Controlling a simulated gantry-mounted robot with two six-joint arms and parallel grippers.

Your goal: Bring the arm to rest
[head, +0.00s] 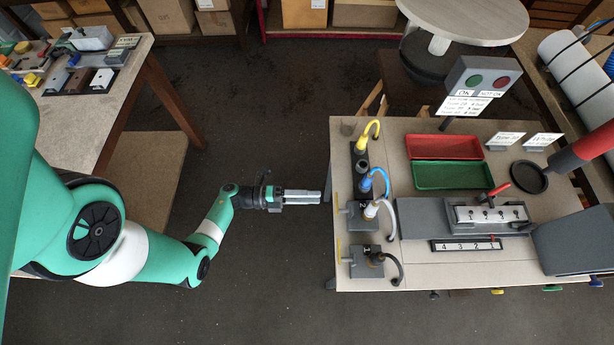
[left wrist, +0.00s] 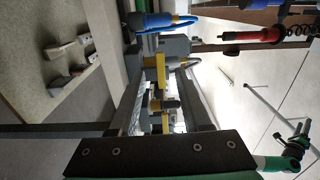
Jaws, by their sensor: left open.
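My left arm reaches in from the left in the head view. Its gripper (head: 316,197) points right and hangs over the dark floor, just short of the workbench's left edge. The jaws are open, and I see nothing held between them. In the left wrist view the two dark fingers of the left gripper (left wrist: 165,88) stand apart, with yellow and dark fixture parts showing beyond them.
The workbench (head: 420,270) carries cable-fitted fixtures (head: 362,215) along its left edge. A red tray (head: 445,147) and a green tray (head: 452,175) lie behind a grey profile fixture (head: 425,218). Another table (head: 95,115) stands at left. Floor between them is clear.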

